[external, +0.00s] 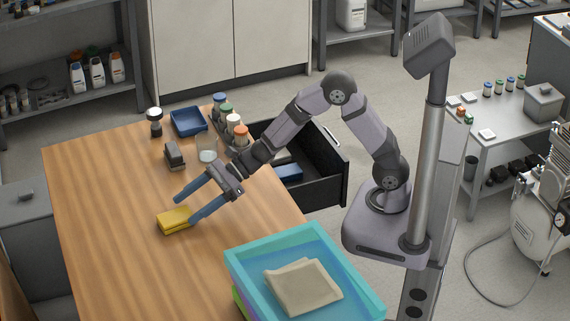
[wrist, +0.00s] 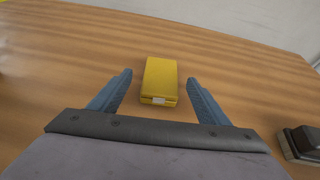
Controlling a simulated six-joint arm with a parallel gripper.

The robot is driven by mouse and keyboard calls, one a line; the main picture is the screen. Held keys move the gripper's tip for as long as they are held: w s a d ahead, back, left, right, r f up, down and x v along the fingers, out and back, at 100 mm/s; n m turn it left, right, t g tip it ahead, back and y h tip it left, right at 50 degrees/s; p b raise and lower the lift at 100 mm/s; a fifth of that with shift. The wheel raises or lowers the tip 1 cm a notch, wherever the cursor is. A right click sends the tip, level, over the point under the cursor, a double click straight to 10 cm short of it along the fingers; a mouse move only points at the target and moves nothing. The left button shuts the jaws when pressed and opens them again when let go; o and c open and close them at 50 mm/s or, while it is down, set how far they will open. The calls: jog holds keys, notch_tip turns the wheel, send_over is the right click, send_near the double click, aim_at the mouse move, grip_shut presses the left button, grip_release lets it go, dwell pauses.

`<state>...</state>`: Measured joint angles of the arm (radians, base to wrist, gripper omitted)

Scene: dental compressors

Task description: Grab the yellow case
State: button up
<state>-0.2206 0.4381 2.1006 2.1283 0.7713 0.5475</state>
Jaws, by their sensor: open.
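The yellow case (external: 174,220) lies flat on the wooden table, left of its middle, in the external view. It is a small closed box, and in the wrist view (wrist: 160,80) a pale latch shows on its near end. My gripper (external: 184,210) is open, with its two blue fingers apart and nothing held. In the wrist view the gripper (wrist: 158,80) has one finger on each side of the case's near end, with a gap to the case on both sides. In the external view the fingertips are close to the case. I cannot tell their exact height above the table.
A teal bin (external: 243,262) with a folded cloth (external: 300,285) is at the table's front right. A dark stapler-like object (external: 174,156), a glass (external: 207,150), a blue tray (external: 188,122) and several bottles stand toward the back. An open drawer (external: 325,170) juts out right. Table left of the case is clear.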

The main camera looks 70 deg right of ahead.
aim_at(172, 217)
jog(key=shift+p+x, duration=0.75)
jog(key=shift+x, duration=2.4)
jog(key=shift+d+f, duration=0.1)
jog(key=c, duration=1.2)
